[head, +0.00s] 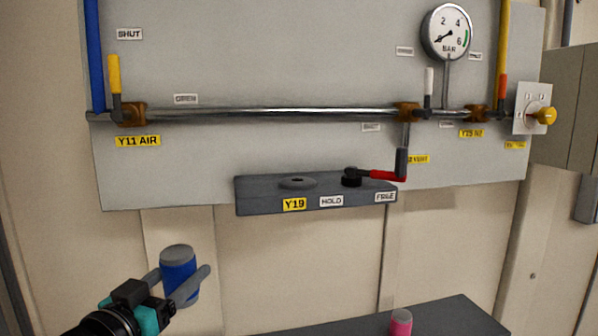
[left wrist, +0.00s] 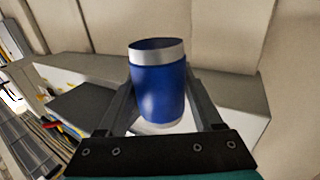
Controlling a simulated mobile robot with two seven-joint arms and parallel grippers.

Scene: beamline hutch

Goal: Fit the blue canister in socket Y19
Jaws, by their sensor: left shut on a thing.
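The blue canister (head: 178,275) has a grey top and stands roughly upright between the fingers of my left gripper (head: 186,283), which is shut on it. It also shows in the left wrist view (left wrist: 160,92), between the two fingers (left wrist: 164,112). Socket Y19 (head: 297,183) is a round grey fitting with a dark centre on top of a dark grey block (head: 262,202) on the panel. The canister is apart from it, lower and to the left. Beside the socket is a black pivot (head: 351,177) with a red-handled lever (head: 383,175) pointing right, near the FREE label. My right gripper is not in view.
A dark table (head: 450,316) at the bottom holds a pink canister (head: 401,322). The wall panel (head: 230,60) carries a metal pipe (head: 260,113), valve levers and a gauge (head: 447,33). The space between canister and block looks clear.

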